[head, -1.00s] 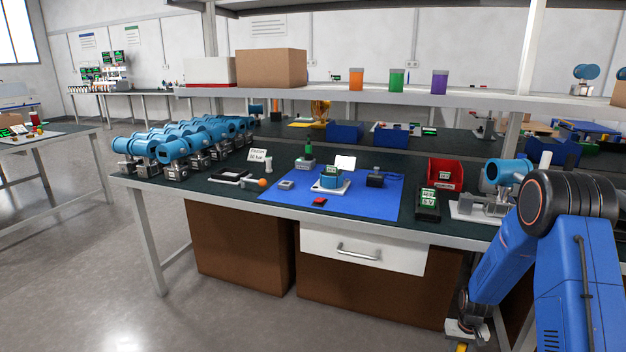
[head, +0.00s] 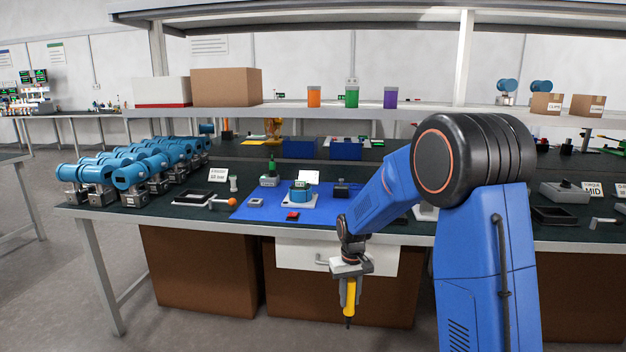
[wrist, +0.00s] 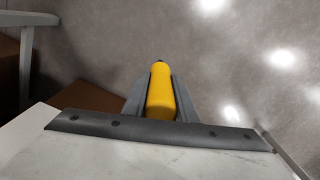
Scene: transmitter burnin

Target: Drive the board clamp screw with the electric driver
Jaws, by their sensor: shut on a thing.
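My gripper (head: 348,282) is shut on a yellow electric driver (head: 350,297), which hangs roughly upright with its dark tip down, in front of the bench drawer. In the wrist view the yellow driver (wrist: 161,92) lies between the two grey fingers of my gripper (wrist: 160,95), with the floor beyond. A round blue unit (head: 300,189) sits on a white base on the blue mat (head: 262,213), behind and left of my gripper. It seems to hold the board, but the clamp screw is too small to make out.
A green bottle-like item (head: 269,178), a small red block (head: 292,216) and a dark block (head: 341,190) are on the mat. Several blue transmitters (head: 131,174) crowd the bench's left. A drawer (head: 300,256) and shelf (head: 430,110) bound the space. Floor at left is clear.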

